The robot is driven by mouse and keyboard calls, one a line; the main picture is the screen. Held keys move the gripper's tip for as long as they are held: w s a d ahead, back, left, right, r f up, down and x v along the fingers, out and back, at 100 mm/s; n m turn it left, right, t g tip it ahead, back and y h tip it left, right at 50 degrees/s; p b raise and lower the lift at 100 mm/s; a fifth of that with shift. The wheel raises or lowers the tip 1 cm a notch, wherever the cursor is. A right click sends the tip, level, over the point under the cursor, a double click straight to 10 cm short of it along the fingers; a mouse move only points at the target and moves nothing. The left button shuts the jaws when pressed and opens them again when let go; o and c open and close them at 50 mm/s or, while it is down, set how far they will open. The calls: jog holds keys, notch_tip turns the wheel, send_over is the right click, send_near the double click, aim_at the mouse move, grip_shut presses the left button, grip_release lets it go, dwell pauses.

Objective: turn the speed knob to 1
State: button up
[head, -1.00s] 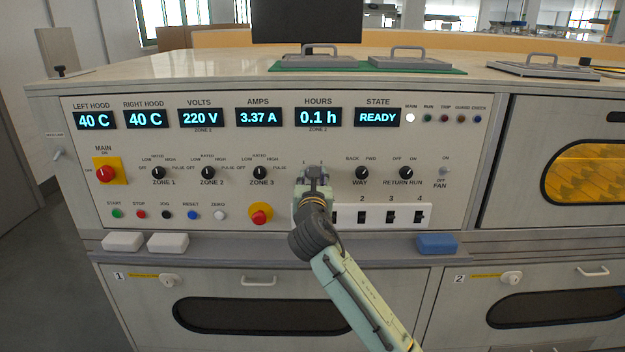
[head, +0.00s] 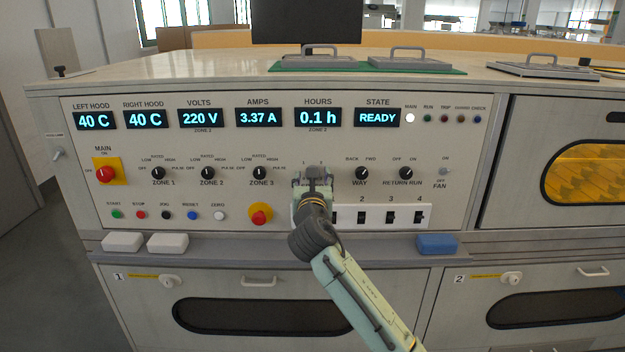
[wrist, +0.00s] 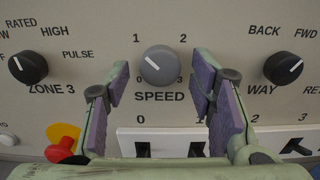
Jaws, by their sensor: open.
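The speed knob (wrist: 160,66) is a round grey knob on the panel, marked 0 to 3 around it. Its pale pointer line appears to point up and left, toward the 1, though it is faint. My gripper (wrist: 162,82) is open, with one purple-padded finger on each side of the knob and a gap showing on both sides. In the head view my gripper (head: 314,182) is in front of the panel and hides the speed knob.
The zone 3 knob (wrist: 28,67) is to the left and the way knob (wrist: 283,67) to the right. A red emergency button (head: 260,213) is at lower left. Numbered rocker switches (head: 390,216) on a white plate lie just below. The state display (head: 377,117) reads READY.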

jog(key=s, duration=1.2)
